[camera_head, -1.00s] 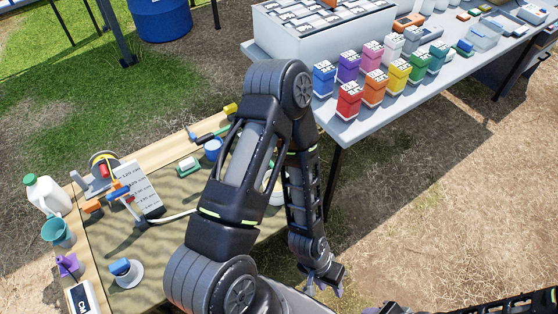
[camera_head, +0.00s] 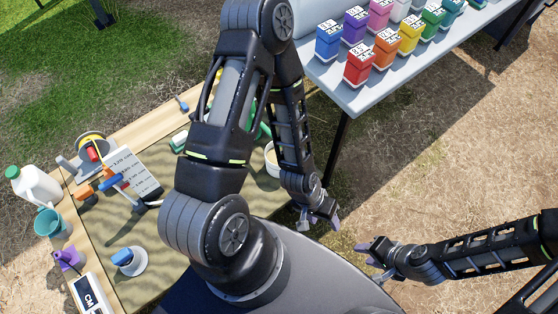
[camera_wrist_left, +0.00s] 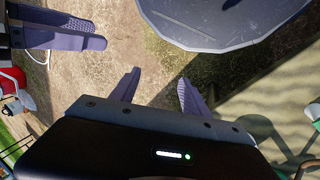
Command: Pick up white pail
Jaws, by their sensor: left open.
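A whitish round pail (camera_head: 273,160) stands at the right edge of the work table in the head view, partly hidden behind my left arm. My left gripper (camera_head: 320,224) hangs past that table edge, below and to the right of the pail, apart from it. Its two purple fingers are spread with nothing between them in the left wrist view (camera_wrist_left: 157,95). The pail cannot be made out clearly in the left wrist view. My right gripper (camera_head: 372,262) is further right over bare ground, fingers apart and empty.
The mat-covered table (camera_head: 112,222) holds a white jug (camera_head: 36,184), a teal cup (camera_head: 49,222), a reel (camera_head: 91,148) and a white board (camera_head: 135,172). A grey table (camera_head: 352,98) with several coloured boxes stands behind. Ground at right is clear.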

